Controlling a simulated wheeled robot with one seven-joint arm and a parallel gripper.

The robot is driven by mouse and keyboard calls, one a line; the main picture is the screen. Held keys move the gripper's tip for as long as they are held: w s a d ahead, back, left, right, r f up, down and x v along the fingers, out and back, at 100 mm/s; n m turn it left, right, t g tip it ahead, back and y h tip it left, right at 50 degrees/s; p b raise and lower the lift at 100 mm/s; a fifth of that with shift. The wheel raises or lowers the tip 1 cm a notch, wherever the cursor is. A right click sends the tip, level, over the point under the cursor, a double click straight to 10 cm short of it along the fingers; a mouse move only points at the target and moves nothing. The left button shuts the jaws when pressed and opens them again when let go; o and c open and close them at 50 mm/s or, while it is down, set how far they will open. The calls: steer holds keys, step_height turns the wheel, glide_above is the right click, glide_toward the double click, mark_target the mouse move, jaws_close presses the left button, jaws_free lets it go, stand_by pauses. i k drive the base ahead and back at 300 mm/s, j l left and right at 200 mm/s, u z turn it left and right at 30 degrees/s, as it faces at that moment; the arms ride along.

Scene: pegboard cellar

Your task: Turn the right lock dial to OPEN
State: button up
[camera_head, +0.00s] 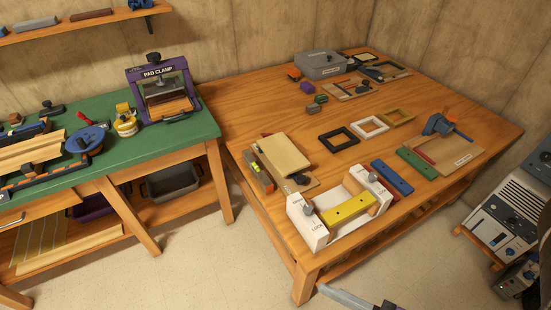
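A white lock fixture (318,238) stands at the table's near left corner. Two white end blocks flank a yellow bar (347,208) with small holes. The right lock dial (372,177) is a small grey knob on the right block; its pointer direction and label are too small to read. The left lock dial (308,208) is a similar grey knob, with lettering that appears to read OPEN and LOCK beside it.
A blue bar (392,177) and a green bar (416,162) lie right of the fixture. A tan block (280,156) stands behind it. Black (339,140) and white (370,126) frames lie farther back.

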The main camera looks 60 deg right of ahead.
mark_target(373, 177)
steer(key=k+l+z, duration=0.2)
steer(key=z, duration=0.25)
steer(key=k+l+z, duration=0.25)
steer(key=z, duration=0.15)
